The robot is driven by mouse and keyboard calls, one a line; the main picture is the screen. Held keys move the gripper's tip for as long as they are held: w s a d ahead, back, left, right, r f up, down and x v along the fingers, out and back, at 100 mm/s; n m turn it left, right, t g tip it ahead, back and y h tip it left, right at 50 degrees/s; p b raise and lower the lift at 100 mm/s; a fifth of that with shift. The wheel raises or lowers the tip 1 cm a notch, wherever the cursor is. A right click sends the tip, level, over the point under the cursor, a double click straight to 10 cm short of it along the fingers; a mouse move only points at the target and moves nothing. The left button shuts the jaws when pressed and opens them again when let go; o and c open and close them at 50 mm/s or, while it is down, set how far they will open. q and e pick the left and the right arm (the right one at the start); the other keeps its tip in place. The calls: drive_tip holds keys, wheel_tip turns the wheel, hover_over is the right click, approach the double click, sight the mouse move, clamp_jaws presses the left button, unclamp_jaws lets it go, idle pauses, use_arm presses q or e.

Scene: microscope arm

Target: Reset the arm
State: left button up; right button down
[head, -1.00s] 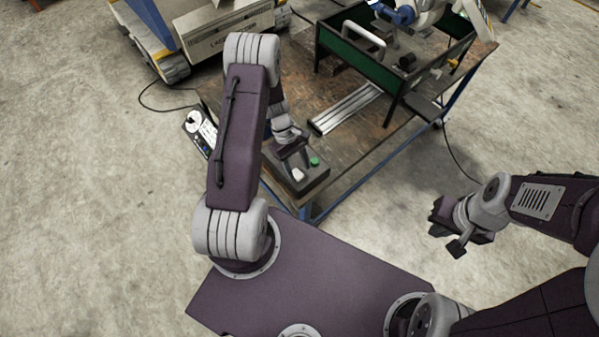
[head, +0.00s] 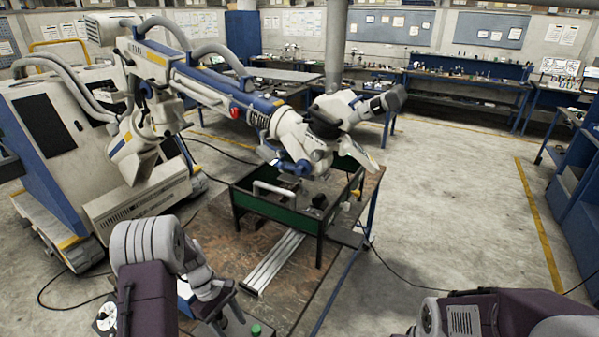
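The large white and blue jointed arm (head: 190,72) reaches from the tracked machine at left across to above the green-walled tray. Its bulky white head (head: 303,137), with a grey-tipped part, hangs over the tray. A dark control box with a green button (head: 256,330) sits on the near part of the table, cut by the bottom edge. My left gripper (head: 226,307) points down at this box, close to or touching it. Its fingertips are too small and partly hidden to tell open from shut. My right arm shows at the lower right, its gripper cut off by the bottom edge.
The tray (head: 275,211) with dark green walls and a white handle stands on the worn table (head: 214,240). Silver rails (head: 272,262) lie in front of it. The tracked machine (head: 150,206) stands at left. Cables run over the floor. Open floor lies to the right.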

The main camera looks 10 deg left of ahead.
use_arm(q)
drive_tip(key=s+d+r+m+t+y+b, duration=0.1)
drive_tip(key=s+d+r+m+y+b, duration=0.1)
drive_tip(key=d+r+m+b, duration=0.45)
drive_tip(key=s+f+m+t+y+p, duration=0.1)
drive_tip(key=s+m+p, duration=0.1)
drive_tip(key=s+m, duration=0.4)
drive_tip(key=shift+s+f+t+y, duration=0.35)
drive_tip(key=shift+s+t+y, duration=0.05)
drive_tip(key=shift+s, duration=0.8)
drive_tip(key=shift+w+d, duration=0.1)
drive_tip(key=shift+w, duration=0.05)
